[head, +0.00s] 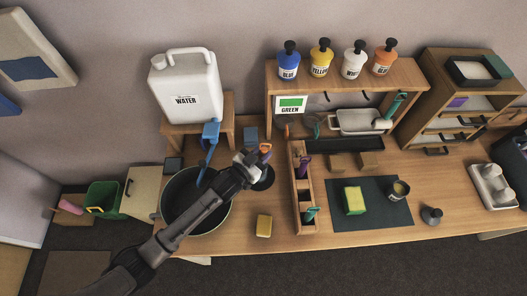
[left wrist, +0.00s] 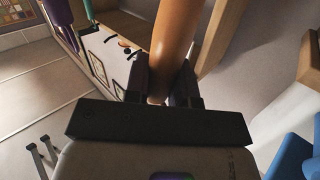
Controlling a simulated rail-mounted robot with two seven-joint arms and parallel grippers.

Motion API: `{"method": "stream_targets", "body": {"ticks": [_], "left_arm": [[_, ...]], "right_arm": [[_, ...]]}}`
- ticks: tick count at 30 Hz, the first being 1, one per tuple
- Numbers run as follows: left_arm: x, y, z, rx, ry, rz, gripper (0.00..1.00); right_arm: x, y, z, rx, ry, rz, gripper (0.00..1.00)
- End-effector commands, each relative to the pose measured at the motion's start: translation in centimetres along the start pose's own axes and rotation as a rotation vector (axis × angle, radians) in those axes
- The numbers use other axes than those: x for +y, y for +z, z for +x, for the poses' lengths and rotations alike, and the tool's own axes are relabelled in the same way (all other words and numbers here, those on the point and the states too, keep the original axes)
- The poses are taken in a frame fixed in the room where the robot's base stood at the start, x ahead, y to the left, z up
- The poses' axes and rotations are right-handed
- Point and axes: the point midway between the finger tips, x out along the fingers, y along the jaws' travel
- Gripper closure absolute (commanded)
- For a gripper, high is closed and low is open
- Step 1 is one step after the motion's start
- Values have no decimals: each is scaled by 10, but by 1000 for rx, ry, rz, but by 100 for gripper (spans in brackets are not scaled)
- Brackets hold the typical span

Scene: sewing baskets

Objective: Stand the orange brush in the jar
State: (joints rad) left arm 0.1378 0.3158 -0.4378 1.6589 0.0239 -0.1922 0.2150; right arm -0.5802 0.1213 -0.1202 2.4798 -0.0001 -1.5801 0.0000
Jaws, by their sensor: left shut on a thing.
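My left gripper (head: 257,160) is shut on the orange brush (head: 265,148). In the left wrist view the brush's thick orange handle (left wrist: 174,38) sits between the two dark fingers (left wrist: 163,84) and extends away from them. The dark jar (head: 264,180) is on the table just below and beside the gripper in the head view, partly covered by it. The lower end of the brush is hidden, so I cannot tell whether it is inside the jar. My right gripper is not in view.
A large dark basin (head: 214,221) lies under my left arm. A wooden organizer (head: 303,212) with brushes stands to the right of the jar. A white water canister (head: 186,88) stands behind on a wooden stand (head: 229,108).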

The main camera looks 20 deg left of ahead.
Motion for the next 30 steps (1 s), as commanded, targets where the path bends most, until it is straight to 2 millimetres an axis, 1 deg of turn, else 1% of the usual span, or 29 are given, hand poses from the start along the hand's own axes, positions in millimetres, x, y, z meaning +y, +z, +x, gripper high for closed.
{"method": "stream_targets", "body": {"ticks": [7, 8, 17, 25, 28, 30], "left_arm": [[0, 0, 0, 0, 0, 0, 100], [0, 0, 0, 0, 0, 0, 76], [0, 0, 0, 0, 0, 0, 47], [0, -1, 0, 0, 0, 0, 47], [-1, -7, -1, 2, 0, 1, 47], [-2, -16, -2, 4, 0, 1, 47]], "right_arm": [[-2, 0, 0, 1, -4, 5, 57], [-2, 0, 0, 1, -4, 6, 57], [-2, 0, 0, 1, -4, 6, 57], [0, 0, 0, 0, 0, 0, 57], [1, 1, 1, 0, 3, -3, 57], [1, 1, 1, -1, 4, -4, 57]]}}
